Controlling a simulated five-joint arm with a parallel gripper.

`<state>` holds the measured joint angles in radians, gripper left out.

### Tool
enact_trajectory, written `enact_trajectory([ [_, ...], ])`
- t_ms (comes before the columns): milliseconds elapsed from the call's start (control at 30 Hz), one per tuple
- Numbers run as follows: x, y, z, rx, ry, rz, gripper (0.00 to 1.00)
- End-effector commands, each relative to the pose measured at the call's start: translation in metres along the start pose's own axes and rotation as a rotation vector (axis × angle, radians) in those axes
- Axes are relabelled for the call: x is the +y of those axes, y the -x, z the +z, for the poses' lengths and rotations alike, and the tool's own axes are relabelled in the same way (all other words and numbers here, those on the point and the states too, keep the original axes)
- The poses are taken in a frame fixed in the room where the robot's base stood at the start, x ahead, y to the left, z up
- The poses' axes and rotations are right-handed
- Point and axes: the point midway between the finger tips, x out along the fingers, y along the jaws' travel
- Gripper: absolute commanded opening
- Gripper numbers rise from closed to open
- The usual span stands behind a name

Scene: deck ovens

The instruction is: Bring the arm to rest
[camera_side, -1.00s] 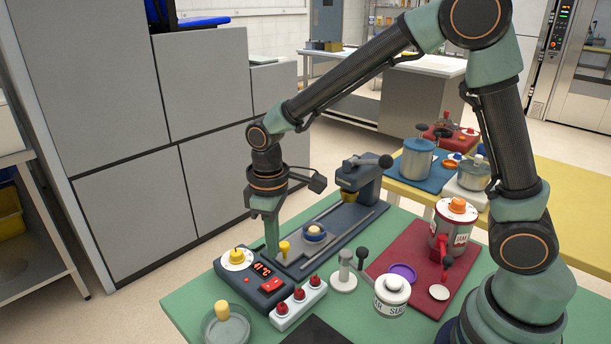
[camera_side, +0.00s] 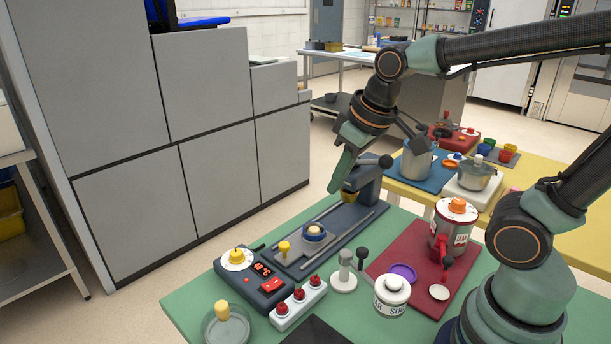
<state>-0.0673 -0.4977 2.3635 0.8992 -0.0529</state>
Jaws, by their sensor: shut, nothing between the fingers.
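My gripper (camera_side: 337,186) is shut and empty. It hangs in the air over the far side of the green table (camera_side: 190,302), tilted with its fingertips down and to the left. In the picture it overlaps the left edge of the dark blue press-like device (camera_side: 368,187); I cannot tell the exact gap between them.
Below stand a control box (camera_side: 265,283) with a red display, a white block with red knobs (camera_side: 298,302), a sugar jar (camera_side: 391,293) and a red mat (camera_side: 430,305). A yellow table (camera_side: 570,190) with pots is behind. Grey cabinets (camera_side: 140,210) stand left.

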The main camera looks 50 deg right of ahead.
Motion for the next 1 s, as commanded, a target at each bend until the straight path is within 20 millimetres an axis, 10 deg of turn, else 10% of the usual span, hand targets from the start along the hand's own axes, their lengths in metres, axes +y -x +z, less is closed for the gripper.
enact_trajectory([
  [767, 0.018, 0.022, 0.024, 0.114, -0.115, 0.032, 0.0],
  [1000, 0.015, 0.023, 0.011, 0.088, -0.042, 0.027, 0.72],
])
